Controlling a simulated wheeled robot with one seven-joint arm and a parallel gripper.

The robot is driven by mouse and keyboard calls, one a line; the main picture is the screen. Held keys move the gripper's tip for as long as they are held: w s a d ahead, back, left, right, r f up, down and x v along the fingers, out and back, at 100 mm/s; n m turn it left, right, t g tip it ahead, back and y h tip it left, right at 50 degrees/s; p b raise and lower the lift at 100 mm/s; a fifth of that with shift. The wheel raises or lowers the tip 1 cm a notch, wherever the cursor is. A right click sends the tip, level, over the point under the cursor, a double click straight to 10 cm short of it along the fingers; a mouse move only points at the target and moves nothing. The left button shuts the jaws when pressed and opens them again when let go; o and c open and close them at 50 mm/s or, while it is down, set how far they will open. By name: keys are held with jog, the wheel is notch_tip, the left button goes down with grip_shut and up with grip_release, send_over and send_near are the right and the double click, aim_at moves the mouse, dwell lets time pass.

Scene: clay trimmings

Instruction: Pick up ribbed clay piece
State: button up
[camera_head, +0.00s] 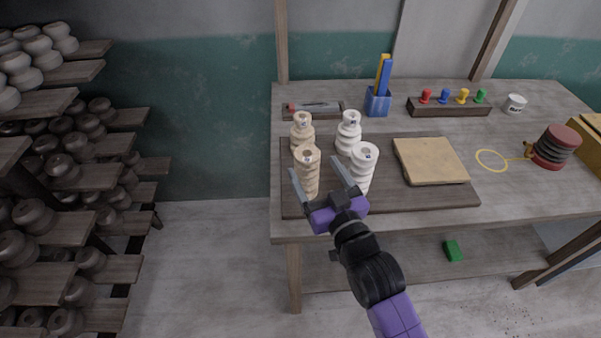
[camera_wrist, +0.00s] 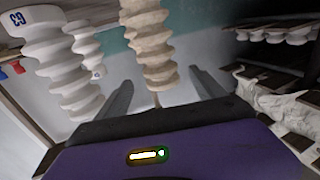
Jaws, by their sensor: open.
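Several ribbed clay pieces stand upright on a dark board (camera_head: 430,195). Two are tan, one at the front (camera_head: 307,178) and one behind it (camera_head: 302,133). Two are white, one at the front (camera_head: 363,170) and one behind (camera_head: 348,134). My gripper (camera_head: 314,168) is open, its fingers on either side of the front tan piece in the head view. In the wrist view a tan piece (camera_wrist: 150,40) appears between the fingers (camera_wrist: 160,80), with no visible grip. White pieces (camera_wrist: 58,60) stand left of the fingers there.
A flat tan slab (camera_head: 430,160) lies on the board's right side. Behind are a tool tray (camera_head: 312,112), a blue holder (camera_head: 378,105) and a peg rack (camera_head: 449,108). A yellow loop (camera_head: 491,160) lies at right. Loaded shelves (camera_head: 75,240) stand left of the table.

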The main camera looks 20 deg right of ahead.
aim_at(305, 154)
jog(key=shift+w+d, duration=0.1)
jog(key=shift+w, duration=0.4)
jog(key=w+p, duration=0.1)
jog(key=w, duration=0.2)
jog(key=w+p, duration=0.1)
jog(key=w, duration=0.2)
jog(key=shift+r, duration=0.2)
jog(key=shift+w+f, duration=0.1)
jog(key=shift+w, duration=0.3)
grip_shut()
